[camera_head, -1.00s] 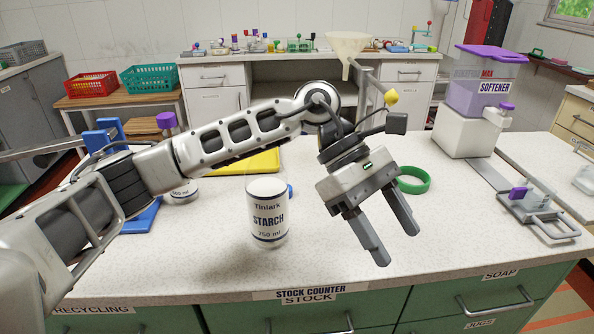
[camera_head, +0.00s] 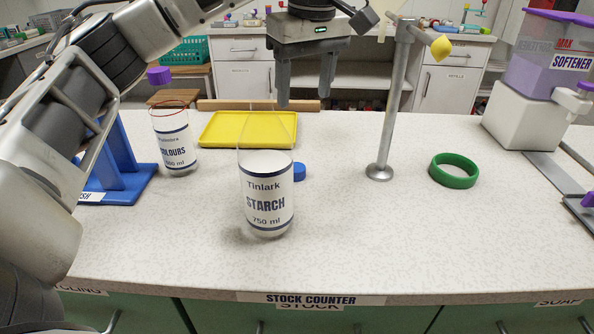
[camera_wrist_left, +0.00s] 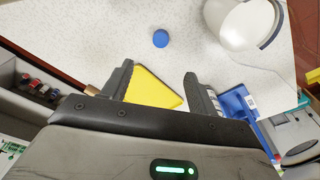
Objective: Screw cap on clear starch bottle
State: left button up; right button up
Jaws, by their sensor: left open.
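The clear starch bottle (camera_head: 267,197), labelled Tinlark STARCH 750 ml, stands upright on the stock counter (camera_head: 350,240). Its see-through upper part rises above the label, and no cap shows on it. A blue cap (camera_head: 299,172) lies on the counter just behind and right of the bottle. The cap also shows in the left wrist view (camera_wrist_left: 160,38), ahead of the fingers, with a white-and-clear bottle to its right. My left gripper (camera_head: 311,103) is open and empty, fingers down, above the counter behind the cap. My right gripper is not in view.
A yellow tray (camera_head: 220,143) lies behind the bottle. A clear colours bottle (camera_head: 175,143) stands beside a blue stand (camera_head: 122,165) at left. A metal post (camera_head: 392,110), a green ring (camera_head: 453,172) and a softener dispenser (camera_head: 540,90) are to the right.

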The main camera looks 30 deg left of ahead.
pick_arm(q)
send_over(296, 167)
jog(key=d, duration=0.1)
notch_tip(296, 167, down, 10)
jog(key=shift+f, duration=0.25)
jog(key=shift+a+f, duration=0.2)
jog(key=shift+f, duration=1.1)
jog(key=shift+a+f, duration=0.2)
jog(key=shift+f, duration=1.05)
jog(key=c, duration=1)
jog(key=shift+c, duration=0.2)
